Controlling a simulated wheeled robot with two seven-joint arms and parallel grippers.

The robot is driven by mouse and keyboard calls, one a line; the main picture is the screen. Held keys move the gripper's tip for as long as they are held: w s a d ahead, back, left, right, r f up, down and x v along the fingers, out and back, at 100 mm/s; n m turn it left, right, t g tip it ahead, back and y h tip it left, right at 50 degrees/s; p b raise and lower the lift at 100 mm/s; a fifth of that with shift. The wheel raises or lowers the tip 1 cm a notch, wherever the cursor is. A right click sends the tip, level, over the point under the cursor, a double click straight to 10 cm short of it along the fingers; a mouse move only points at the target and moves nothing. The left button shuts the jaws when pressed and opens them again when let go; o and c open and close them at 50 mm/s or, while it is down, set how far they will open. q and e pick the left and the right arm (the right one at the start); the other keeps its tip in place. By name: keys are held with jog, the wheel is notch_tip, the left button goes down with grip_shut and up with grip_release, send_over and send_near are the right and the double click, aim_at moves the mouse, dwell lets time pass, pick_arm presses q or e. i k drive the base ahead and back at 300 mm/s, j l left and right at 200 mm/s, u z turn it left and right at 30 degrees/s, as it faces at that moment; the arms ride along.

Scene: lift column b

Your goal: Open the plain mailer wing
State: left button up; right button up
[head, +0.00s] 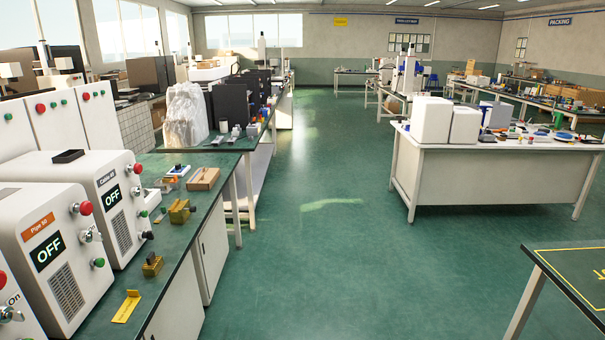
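I cannot make out a plain mailer or its wing in the head view. Small brown boxes (587,96) stand on a far bench at the right, below a PACKING sign (559,21), too small to tell apart. A green table top with yellow lines (578,272) enters at the lower right and is cut off by the picture edge; its visible part is bare. Neither of my grippers shows.
A green-topped bench (178,243) with white OFF-labelled machines (60,246) runs along the left. A white bench (492,161) with boxes and small items stands at the middle right. Open green floor (319,225) lies between them.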

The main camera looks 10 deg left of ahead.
aim_at(210, 176)
jog(key=i+l+u, duration=0.1)
jog(key=i+u, duration=0.2)
jog(key=i, duration=1.8)
